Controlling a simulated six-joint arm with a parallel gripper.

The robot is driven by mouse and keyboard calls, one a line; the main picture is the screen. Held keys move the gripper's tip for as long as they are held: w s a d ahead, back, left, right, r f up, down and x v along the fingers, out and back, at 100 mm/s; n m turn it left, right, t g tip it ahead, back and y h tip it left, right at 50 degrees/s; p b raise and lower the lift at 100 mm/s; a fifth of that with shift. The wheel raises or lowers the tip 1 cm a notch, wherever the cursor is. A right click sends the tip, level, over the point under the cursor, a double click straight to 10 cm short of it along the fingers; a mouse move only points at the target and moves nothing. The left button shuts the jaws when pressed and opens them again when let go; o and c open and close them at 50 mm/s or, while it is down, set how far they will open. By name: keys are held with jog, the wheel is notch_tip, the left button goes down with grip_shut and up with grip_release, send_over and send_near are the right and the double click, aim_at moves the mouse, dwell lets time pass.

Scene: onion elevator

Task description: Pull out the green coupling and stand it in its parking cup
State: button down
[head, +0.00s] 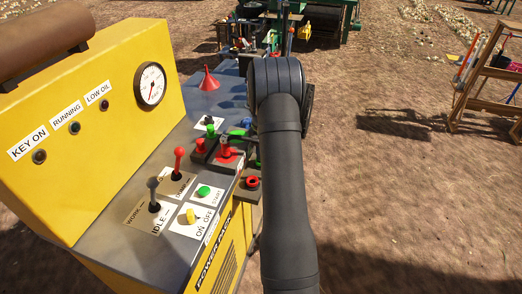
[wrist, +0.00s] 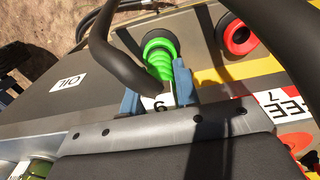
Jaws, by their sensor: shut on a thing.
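My gripper (wrist: 156,82) shows its two blue fingers in the wrist view, shut on the green coupling (wrist: 161,58). The coupling has a bright green ribbed body and points away from the gripper at a green-rimmed dark round end. I cannot tell whether it is still seated in a socket. A thick black hose (wrist: 118,62) curves down to it and partly covers the left finger. I cannot make out the parking cup for sure.
A red ring with a dark centre (wrist: 238,36) lies right of the coupling, near another thick black hose (wrist: 285,40).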

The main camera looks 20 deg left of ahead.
jog(key=c, duration=0.6)
grip_release()
jog(key=shift+r, duration=3.5)
jog(key=shift+f, duration=0.1)
jog(key=shift+f, duration=3.25)
jog(key=shift+r, duration=2.9)
